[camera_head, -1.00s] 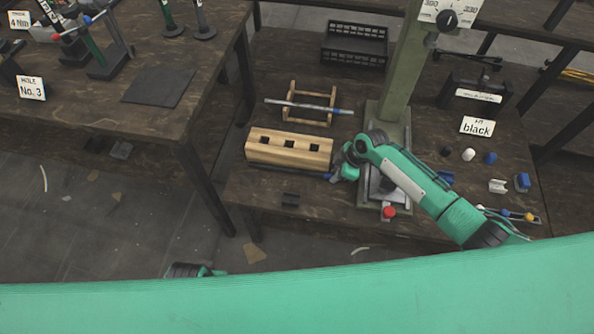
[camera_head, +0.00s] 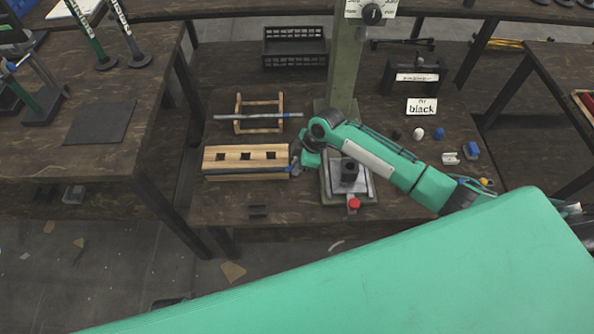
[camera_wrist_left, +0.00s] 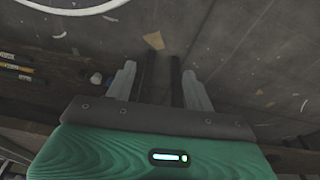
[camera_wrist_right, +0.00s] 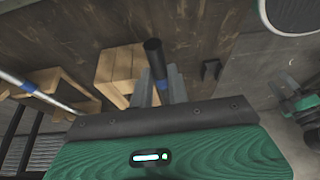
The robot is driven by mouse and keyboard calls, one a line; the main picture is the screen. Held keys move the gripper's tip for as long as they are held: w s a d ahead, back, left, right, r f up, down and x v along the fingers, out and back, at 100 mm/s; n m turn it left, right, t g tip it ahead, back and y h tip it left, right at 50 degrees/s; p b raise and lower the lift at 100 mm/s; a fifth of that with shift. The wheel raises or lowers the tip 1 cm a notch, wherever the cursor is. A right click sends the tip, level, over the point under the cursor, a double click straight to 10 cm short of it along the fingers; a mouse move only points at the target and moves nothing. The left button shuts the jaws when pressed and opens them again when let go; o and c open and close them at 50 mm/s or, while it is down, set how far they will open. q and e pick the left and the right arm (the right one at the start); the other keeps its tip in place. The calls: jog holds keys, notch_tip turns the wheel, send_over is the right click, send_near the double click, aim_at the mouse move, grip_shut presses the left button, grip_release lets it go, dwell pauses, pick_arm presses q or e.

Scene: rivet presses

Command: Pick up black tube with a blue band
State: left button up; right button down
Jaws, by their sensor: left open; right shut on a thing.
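My right gripper (camera_head: 297,160) is shut on a black tube with a blue band (camera_wrist_right: 153,55), gripping it at the blue band; the black end sticks out beyond the fingers. In the head view the tube (camera_head: 235,178) lies level along the front of the wooden block with square holes (camera_head: 268,155); I cannot tell whether it touches the block. The block also shows in the right wrist view (camera_wrist_right: 120,65). My left gripper (camera_wrist_left: 160,85) is open and empty in the left wrist view, with floor beyond it.
A wooden stand (camera_head: 238,112) behind the block bears a grey rod with a blue part (camera_head: 262,116). A press with a green column (camera_head: 345,70) and red button (camera_head: 354,204) stands beside my right gripper. A "black" sign (camera_head: 421,107) and small caps (camera_head: 418,134) are at the right.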

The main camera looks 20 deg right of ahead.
pick_arm(q)
jog(key=shift+s+f+p, duration=0.1)
jog(key=shift+f+p, duration=0.3)
jog(key=shift+f, duration=0.75)
pick_arm(e)
jog(key=s+a, duration=0.2)
jog(key=s, duration=0.7)
jog(key=s+a, duration=0.3)
jog(key=s, duration=0.6)
jog(key=shift+s+a+f, duration=0.15)
jog(key=shift+s+a, duration=0.1)
jog(key=shift+s, duration=0.15)
pick_arm(q)
jog(key=shift+r, duration=0.1)
jog(key=s+a+f+p, duration=0.2)
jog(key=s+f+p, duration=0.1)
jog(key=s+f, duration=0.3)
jog(key=s+a+f+p, duration=0.2)
jog(key=s+f+p, duration=0.2)
jog(key=f, duration=0.6)
jog(key=shift+s+a+y, duration=0.3)
jog(key=shift+s, duration=0.6)
pick_arm(e)
jog(key=w+d+r, duration=0.2)
jog(key=w, duration=0.7)
jog(key=shift+w+d+r, duration=0.15)
jog(key=shift+d+r, duration=0.25)
pick_arm(q)
jog(key=shift+p, duration=0.3)
